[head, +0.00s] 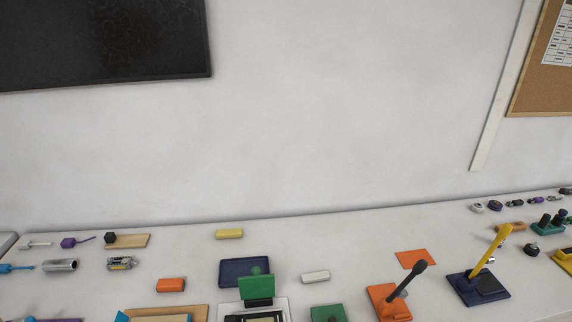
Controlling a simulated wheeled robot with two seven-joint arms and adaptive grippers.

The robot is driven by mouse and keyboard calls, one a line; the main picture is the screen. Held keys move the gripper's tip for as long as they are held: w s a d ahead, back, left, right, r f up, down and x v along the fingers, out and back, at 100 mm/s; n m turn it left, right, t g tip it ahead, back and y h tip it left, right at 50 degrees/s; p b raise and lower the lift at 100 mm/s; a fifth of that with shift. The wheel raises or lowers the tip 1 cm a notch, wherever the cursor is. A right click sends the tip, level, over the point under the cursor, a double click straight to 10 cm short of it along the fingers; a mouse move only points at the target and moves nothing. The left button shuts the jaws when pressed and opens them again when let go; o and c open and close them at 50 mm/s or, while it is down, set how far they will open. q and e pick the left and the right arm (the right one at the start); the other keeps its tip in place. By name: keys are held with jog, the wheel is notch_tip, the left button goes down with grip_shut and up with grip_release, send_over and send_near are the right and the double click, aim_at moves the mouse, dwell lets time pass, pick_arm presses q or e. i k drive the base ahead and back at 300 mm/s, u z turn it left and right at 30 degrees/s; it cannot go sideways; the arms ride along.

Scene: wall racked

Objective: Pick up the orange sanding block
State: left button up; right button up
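An orange block (171,285), the likely sanding block, lies on the white table at the lower left in the head view. It has a small box shape and nothing covers it. Bare table surrounds it, with a dark blue tray to its right and a wooden board just below it. Neither of my grippers shows in the head view.
A yellow block (229,234) and a white block (315,277) lie nearby. The dark blue tray (232,272) is beside a green-topped device (257,288). Upright tools on an orange base (388,302) and a navy base (470,291) stand to the right. A wall rises behind.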

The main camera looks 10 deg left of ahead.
aim_at(170, 284)
jog(key=u, duration=1.25)
